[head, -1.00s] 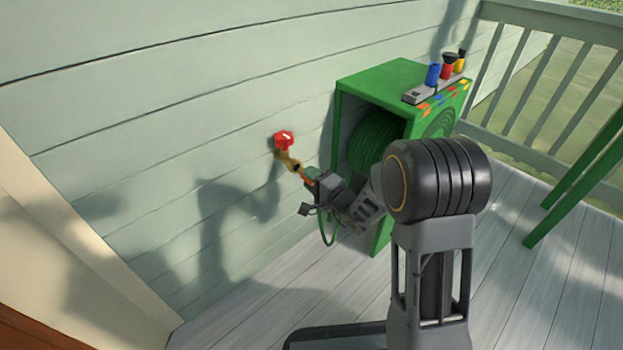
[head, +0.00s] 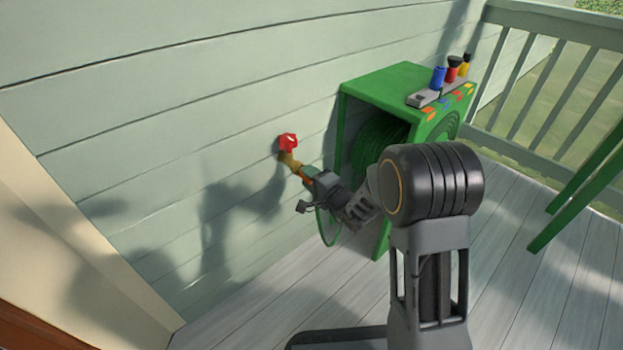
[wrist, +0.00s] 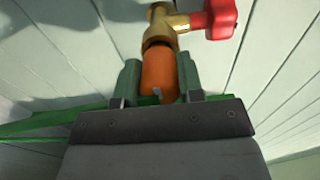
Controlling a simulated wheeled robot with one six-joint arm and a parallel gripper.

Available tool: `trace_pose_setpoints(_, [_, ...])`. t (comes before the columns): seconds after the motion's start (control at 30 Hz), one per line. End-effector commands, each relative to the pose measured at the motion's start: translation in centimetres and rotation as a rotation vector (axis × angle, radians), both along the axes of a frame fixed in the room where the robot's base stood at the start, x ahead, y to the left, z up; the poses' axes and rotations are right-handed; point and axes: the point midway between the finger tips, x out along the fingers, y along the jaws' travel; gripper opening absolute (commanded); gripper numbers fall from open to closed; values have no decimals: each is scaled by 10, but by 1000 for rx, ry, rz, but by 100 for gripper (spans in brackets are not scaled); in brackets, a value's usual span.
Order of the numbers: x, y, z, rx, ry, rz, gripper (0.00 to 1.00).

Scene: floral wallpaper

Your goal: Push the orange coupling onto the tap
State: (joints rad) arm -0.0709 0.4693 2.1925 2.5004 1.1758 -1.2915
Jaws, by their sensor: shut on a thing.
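The brass tap (head: 290,159) with a red handle (head: 288,142) sticks out from the pale green wall. In the wrist view the tap (wrist: 160,32) is at the top, its red handle (wrist: 212,18) to the right. The orange coupling (wrist: 159,72) is between the green fingers of my gripper (wrist: 160,85), which is shut on it. The coupling's far end meets the tap's outlet in the wrist view; how far it is seated I cannot tell. In the head view the coupling (head: 304,177) is small and lines up with the tap, with my gripper (head: 311,177) behind it.
A green hose reel box (head: 385,80) stands on the deck right of the tap. A tray (head: 425,98) with blue, red and yellow fittings sits on top. A green hose (head: 322,232) hangs below my gripper. A railing (head: 560,30) and green legs (head: 575,195) are at right.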

Motion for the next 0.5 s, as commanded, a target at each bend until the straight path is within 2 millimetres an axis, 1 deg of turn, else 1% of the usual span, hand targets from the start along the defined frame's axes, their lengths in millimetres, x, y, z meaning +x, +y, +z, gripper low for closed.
trace_pose_setpoints(0.33, [7, 5, 0, -1, -1, 0, 10])
trace_pose_setpoints(0.37, [7, 5, 0, 0, 0, 0, 36])
trace_pose_setpoints(0.5, [7, 5, 0, 0, 0, 0, 49])
